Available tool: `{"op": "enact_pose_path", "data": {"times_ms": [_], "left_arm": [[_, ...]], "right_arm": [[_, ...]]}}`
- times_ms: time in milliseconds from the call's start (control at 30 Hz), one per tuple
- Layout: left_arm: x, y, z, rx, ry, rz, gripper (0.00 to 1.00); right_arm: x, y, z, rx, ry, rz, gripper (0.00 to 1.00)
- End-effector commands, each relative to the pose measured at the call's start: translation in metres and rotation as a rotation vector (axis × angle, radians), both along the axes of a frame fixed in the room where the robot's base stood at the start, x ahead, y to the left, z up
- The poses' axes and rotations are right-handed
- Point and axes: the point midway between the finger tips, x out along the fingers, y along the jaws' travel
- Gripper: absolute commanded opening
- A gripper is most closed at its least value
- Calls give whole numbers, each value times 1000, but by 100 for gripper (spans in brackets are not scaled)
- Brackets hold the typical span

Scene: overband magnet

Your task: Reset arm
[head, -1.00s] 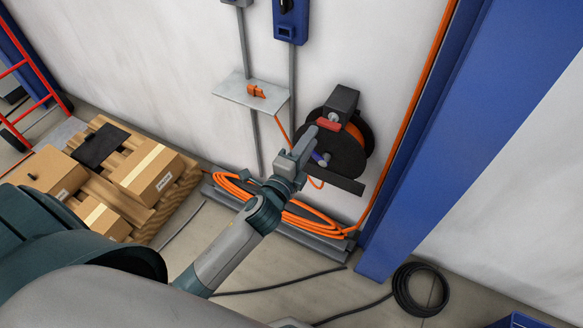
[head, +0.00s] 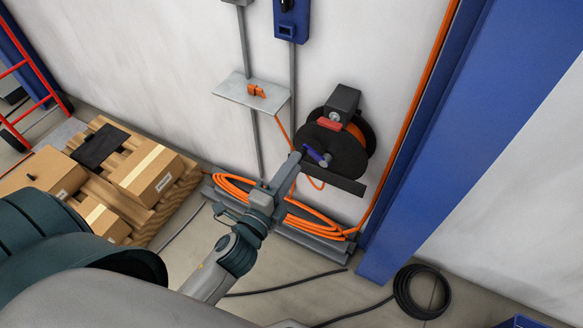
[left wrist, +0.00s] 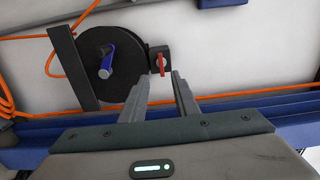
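The cable reel (head: 333,150) is mounted on the wall, a black drum with orange cable and a blue crank handle (head: 318,156). The left wrist view shows the drum (left wrist: 122,80), the blue crank with its grey knob (left wrist: 108,55), and a red lever (left wrist: 160,62) on a dark box. My left gripper (head: 293,160) is in front of the reel, its tips just left of the crank in the head view. In the left wrist view its fingers (left wrist: 161,78) are apart with nothing between them. My right gripper is not in view.
A shelf (head: 240,98) with a small orange item is on the wall. Orange cable coils (head: 240,190) lie in a grey tray below. A pallet (head: 165,205) with boxes stands left, a blue column (head: 440,150) right. Black cable (head: 421,290) lies on the floor.

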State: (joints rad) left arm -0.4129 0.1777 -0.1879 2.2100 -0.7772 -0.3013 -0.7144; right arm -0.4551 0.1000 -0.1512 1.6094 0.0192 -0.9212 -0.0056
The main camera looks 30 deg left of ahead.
Motion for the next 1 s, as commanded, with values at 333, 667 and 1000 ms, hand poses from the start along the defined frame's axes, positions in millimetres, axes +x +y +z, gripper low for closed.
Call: {"op": "enact_pose_path", "data": {"times_ms": [333,667,1000], "left_arm": [[0,0,-1,-3,3,0,28],[2,-1,-79,-196,179,18,28],[-57,-8,-274,-714,614,211,28]], "right_arm": [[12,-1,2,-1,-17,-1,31],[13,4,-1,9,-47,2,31],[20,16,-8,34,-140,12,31]]}}
